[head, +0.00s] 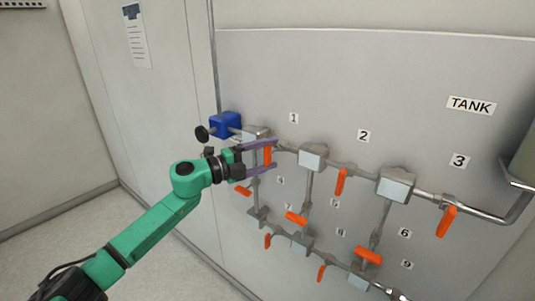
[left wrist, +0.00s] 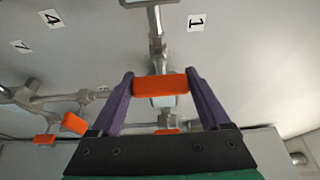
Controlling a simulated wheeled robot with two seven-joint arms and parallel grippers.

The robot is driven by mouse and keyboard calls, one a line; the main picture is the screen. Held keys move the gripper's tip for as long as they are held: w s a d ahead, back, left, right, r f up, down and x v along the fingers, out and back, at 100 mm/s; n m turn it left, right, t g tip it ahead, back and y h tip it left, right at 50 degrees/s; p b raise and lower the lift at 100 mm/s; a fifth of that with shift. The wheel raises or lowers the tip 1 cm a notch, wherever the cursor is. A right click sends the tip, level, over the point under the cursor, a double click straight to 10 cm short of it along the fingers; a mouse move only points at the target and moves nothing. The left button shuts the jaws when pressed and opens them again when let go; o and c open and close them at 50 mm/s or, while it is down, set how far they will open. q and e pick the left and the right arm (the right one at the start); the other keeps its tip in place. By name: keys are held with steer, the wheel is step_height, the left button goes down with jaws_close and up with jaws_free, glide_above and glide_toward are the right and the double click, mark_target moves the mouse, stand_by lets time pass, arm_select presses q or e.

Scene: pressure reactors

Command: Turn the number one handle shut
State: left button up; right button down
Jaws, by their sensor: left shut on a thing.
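The orange number one handle (head: 267,155) is on the top pipe, below and left of the "1" label (head: 293,118). It points down, across the pipe. My left gripper (head: 273,154) reaches it from the left, with one purple finger above and one below. In the left wrist view the handle (left wrist: 161,85) lies between the two purple fingers, and the gripper (left wrist: 160,78) is shut on it. The fingers partly hide the handle and the pipe behind it in the head view. My right gripper is in neither view.
The number two handle (head: 341,181) and number three handle (head: 446,221) hang down further right on the same pipe. Several more orange handles and pipes sit below. A blue block (head: 225,124) with a dark round knob is just above my left gripper. The floor at left is clear.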

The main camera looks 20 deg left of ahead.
arm_select(q)
steer(key=shift+f, duration=0.1)
stand_by(0.3)
steer(key=o, duration=1.2)
steer(key=b+v, duration=1)
steer(key=v, duration=0.4)
steer(key=shift+s+a+b, duration=0.15)
steer(key=shift+a+b, duration=0.05)
steer(key=shift+b, duration=0.1)
